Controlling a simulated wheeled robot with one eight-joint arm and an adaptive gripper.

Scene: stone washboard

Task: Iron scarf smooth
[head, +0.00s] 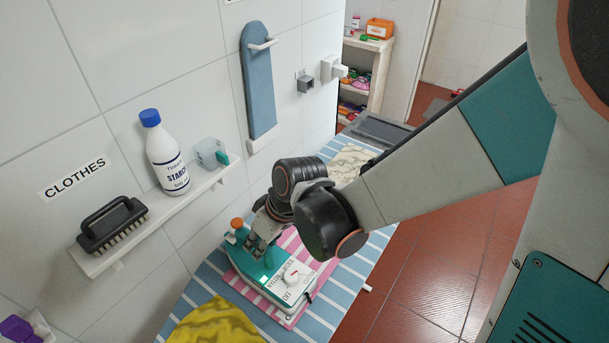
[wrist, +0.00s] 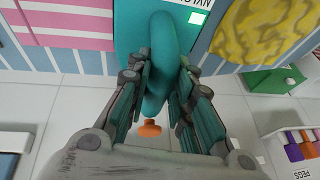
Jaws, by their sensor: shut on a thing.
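The teal and white iron (head: 288,284) rests on a pink-and-white striped cloth (head: 291,241) on the blue-striped ironing board (head: 352,277). My gripper (head: 258,240) reaches down over the iron. In the wrist view, my gripper (wrist: 158,88) has its fingers on both sides of the iron's teal handle (wrist: 160,50), shut on it. A yellow patterned cloth (head: 213,323) lies at the board's near end, beside the iron. A cream patterned cloth (head: 350,162) lies at the far end, partly behind my arm. I cannot tell which cloth is the scarf.
A wall shelf (head: 185,213) at left holds a black brush (head: 112,225), a starch bottle (head: 165,150) and a clear container (head: 211,153). A small blue board (head: 260,85) hangs on the wall. Red tiled floor (head: 430,280) is open to the right.

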